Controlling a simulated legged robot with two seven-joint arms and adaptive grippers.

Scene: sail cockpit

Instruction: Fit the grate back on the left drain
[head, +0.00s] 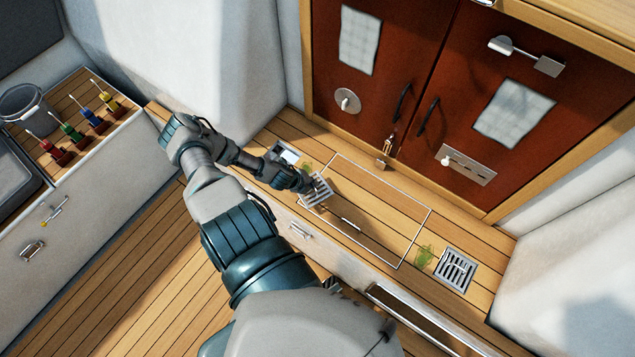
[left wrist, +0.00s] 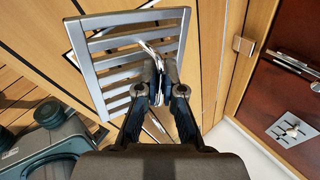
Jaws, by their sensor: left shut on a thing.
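My left gripper (head: 303,186) is shut on the metal slatted grate (head: 319,193), which it holds tilted near the bench's left end. In the left wrist view, the fingers (left wrist: 167,88) close on a small curved handle on the grate (left wrist: 112,58). The left drain (head: 285,150) lies just behind and left of the gripper, with its square metal rim partly hidden by my arm. The grate is to the right of and nearer than this drain, apart from it. My right gripper is not in view.
The right drain (head: 456,270) has its grate on. Green weed (head: 424,257) lies beside it, and more shows by the left drain. A metal-outlined hatch (head: 375,205) spans the bench between. Red-brown doors (head: 400,75) stand behind.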

